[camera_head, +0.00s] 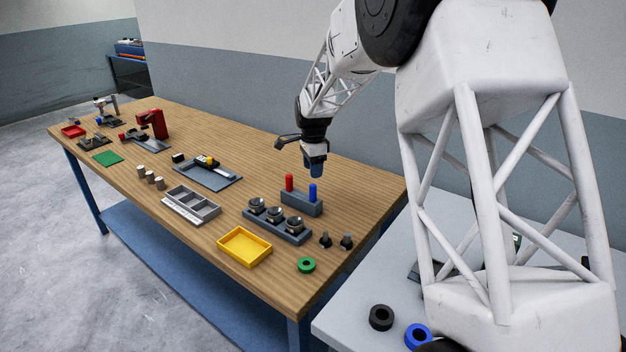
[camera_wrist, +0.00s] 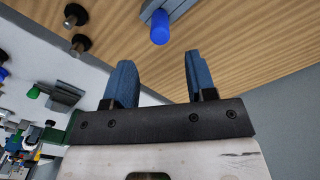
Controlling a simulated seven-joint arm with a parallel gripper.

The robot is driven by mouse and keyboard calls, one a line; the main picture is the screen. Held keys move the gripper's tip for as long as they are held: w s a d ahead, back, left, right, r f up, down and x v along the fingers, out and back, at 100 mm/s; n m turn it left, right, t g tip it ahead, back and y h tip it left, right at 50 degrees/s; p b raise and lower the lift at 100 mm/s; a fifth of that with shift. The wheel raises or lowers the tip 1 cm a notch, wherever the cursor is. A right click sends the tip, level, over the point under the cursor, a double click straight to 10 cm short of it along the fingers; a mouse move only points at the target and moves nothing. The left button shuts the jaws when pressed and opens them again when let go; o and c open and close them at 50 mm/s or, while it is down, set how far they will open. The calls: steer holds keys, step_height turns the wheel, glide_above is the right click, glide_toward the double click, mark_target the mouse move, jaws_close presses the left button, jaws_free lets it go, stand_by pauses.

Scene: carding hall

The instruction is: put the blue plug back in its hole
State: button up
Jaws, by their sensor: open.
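The blue plug (camera_head: 313,193) stands upright at the right end of a grey block (camera_head: 300,205) on the wooden bench; how deep it sits in the block cannot be told. A red plug (camera_head: 289,183) stands at the block's left end. My gripper (camera_head: 316,174) is above the block, pointing down, apart from both plugs. In the wrist view my gripper (camera_wrist: 160,72) has its two blue fingers spread with nothing between them. The blue plug (camera_wrist: 160,27) shows there beyond the fingertips, beside the edge of the grey block (camera_wrist: 182,8).
A grey holder (camera_head: 276,232) with several round dark pieces stands in front of the block. Two small dark knobs (camera_head: 346,241), a green ring (camera_head: 307,265) and a yellow tray (camera_head: 244,259) are nearby. A grey sectioned tray (camera_head: 191,216) lies left. The bench behind the block looks clear.

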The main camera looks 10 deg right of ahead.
steer(key=shift+r, duration=1.45)
steer(key=shift+s, duration=0.1)
steer(key=s+d+r+n, duration=0.1)
steer(key=s+r+n, duration=0.25)
steer(key=s, duration=0.55)
steer(key=s+d+r+n+t, duration=0.15)
steer(key=s+r, duration=0.25)
steer(key=s, duration=0.5)
steer(key=s+d+r+n, duration=0.1)
steer(key=s+r+n, duration=0.25)
steer(key=s, duration=0.65)
steer(key=s+f+n, duration=0.2)
steer(key=s+n, duration=0.1)
steer(key=s, duration=0.9)
steer(key=s+d+f+n+t, duration=0.1)
steer(key=s+n, duration=0.3)
steer(key=s, duration=0.8)
steer(key=shift+s+d+f, duration=0.25)
steer(key=shift+s+f, duration=0.15)
steer(key=shift+f, duration=0.1)
